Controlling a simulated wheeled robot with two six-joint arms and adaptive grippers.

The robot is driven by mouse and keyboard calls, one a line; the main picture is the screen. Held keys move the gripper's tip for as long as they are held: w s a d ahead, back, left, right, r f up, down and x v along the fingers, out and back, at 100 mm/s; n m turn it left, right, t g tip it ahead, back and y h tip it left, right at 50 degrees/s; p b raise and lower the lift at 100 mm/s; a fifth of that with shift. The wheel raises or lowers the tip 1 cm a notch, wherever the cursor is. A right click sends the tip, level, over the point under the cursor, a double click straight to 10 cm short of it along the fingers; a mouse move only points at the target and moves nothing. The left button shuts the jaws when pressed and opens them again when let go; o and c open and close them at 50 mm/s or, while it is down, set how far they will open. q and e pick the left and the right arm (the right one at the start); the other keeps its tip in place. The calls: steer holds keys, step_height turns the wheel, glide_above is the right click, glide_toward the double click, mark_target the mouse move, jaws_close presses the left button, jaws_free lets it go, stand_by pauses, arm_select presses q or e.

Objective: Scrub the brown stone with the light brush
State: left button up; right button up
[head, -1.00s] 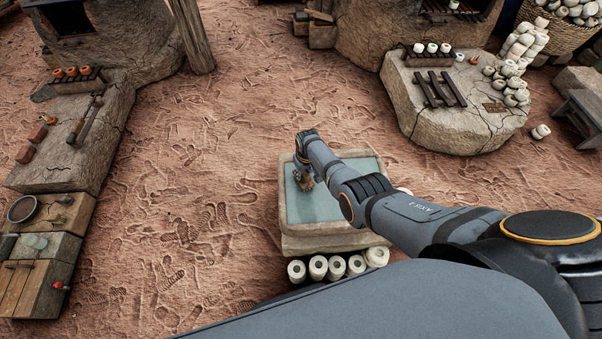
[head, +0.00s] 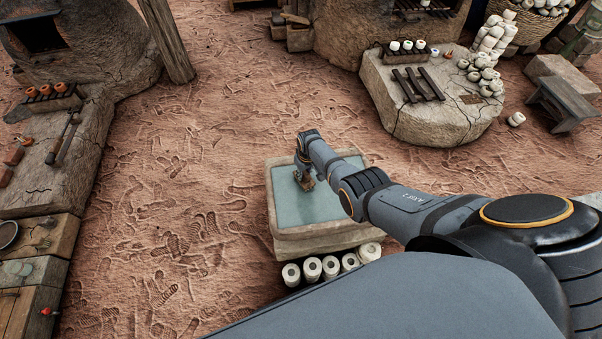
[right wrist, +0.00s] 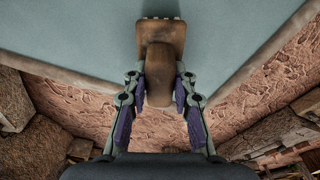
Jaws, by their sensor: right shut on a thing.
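My right gripper (head: 305,172) is over the stone basin (head: 325,240), near the left part of its blue-grey surface. In the right wrist view my right gripper (right wrist: 161,80) is shut on a brush (right wrist: 163,62) with a rounded brown wooden handle and a paler, tan edge at its far end. The brush also shows in the head view as a small tan-brown shape (head: 307,184) below the gripper. Whether it touches the surface I cannot tell. I cannot pick out the brown stone with certainty. My left gripper is not in view.
Pale hollow cylinders (head: 312,269) line the basin's front. A stone bench at left (head: 60,185) bears reddish-brown blocks and tools. A rounded stone table (head: 430,120) at the upper right holds white pots. Open trodden earth (head: 190,170) lies between them.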

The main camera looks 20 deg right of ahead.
steer(key=d, duration=0.2)
steer(key=shift+s+d, duration=0.15)
steer(key=shift+d, duration=0.15)
steer(key=shift+s+d, duration=0.15)
steer(key=shift+d, duration=1.4)
steer(key=shift+s+d, duration=0.15)
steer(key=shift+d, duration=1.4)
steer(key=shift+s+d+f+b, duration=0.1)
steer(key=shift+d+b, duration=0.35)
steer(key=shift+d, duration=0.65)
steer(key=shift+s+d+b, duration=0.2)
steer(key=shift+d+b, duration=0.2)
steer(key=shift+d, duration=1.55)
steer(key=shift+d+b, duration=0.55)
steer(key=shift+d, duration=0.55)
steer(key=shift+s+d, duration=0.1)
steer(key=shift+d, duration=0.35)
steer(key=shift+d+f+b, duration=0.1)
steer(key=shift+d+b, duration=0.55)
steer(key=shift+d, duration=0.25)
steer(key=shift+s+d+b, duration=0.15)
steer(key=shift+d+b, duration=0.15)
steer(key=shift+d, duration=0.25)
